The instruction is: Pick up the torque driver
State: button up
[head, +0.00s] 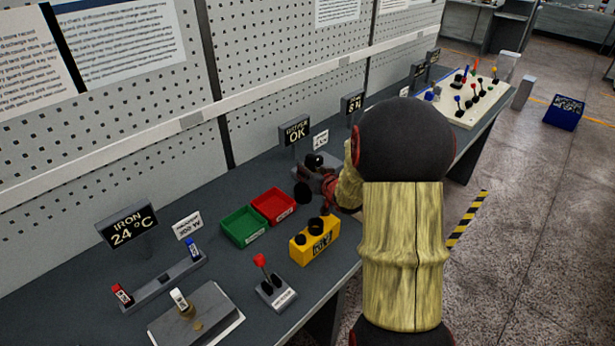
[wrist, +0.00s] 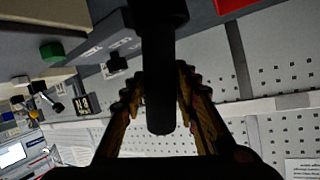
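In the wrist view a black, round-ended handle, taken as the torque driver (wrist: 162,108), runs down from the top of the picture between the two fingers of my gripper (wrist: 160,82). The fingertips lie against both sides of the handle, with no gap showing at the tips. Its far end is out of the picture or hidden, so I cannot tell whether it touches a holder. In the head view my gripper (head: 327,181) is low over the bench behind the red bin, partly covered by my own arm. The driver cannot be made out clearly there.
A red bin (head: 274,205), a green bin (head: 243,227) and a yellow block (head: 315,241) with black knobs are in front of my gripper. A red-knobbed lever box (head: 276,290) stands nearer. Signs (head: 295,131) and the pegboard wall (head: 270,55) are behind.

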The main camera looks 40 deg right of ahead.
jog(key=c, duration=0.6)
grip_shut()
